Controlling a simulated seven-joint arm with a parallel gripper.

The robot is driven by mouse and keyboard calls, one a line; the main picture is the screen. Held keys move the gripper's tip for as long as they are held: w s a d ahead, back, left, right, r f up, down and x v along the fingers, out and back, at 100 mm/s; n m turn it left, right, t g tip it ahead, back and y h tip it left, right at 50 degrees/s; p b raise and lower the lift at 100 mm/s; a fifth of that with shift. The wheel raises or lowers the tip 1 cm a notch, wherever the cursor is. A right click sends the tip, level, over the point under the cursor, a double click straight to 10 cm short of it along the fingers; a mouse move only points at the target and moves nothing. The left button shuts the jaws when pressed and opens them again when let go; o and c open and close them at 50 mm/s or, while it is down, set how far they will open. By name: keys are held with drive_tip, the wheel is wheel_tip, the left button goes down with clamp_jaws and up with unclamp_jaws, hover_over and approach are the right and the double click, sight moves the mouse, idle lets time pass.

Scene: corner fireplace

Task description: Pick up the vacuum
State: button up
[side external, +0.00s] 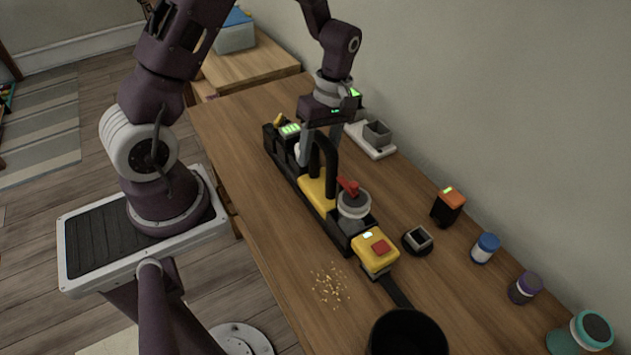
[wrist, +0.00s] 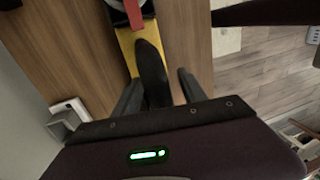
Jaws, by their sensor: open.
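What looks like the vacuum (side external: 317,194) is a yellow and black body with an upright, arched black handle (side external: 331,163). It sits in or on a long black base on the wooden table, in the middle of the side view. In the wrist view the yellow body (wrist: 127,45) lies under the dark handle (wrist: 150,65). My gripper (side external: 319,150) is above the body at the handle, pointing down. In the wrist view its fingers (wrist: 158,78) are open on either side of the handle. Whether either finger touches it is hard to tell.
On the table (side external: 233,118) are a grey canister with red top (side external: 354,203), a yellow box with red button (side external: 377,250), an orange-topped black box (side external: 448,206), several jars along the wall and a black pan (side external: 407,335). Crumbs (side external: 330,287) lie near the front.

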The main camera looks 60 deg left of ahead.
clamp_jaws()
idle(1.4)
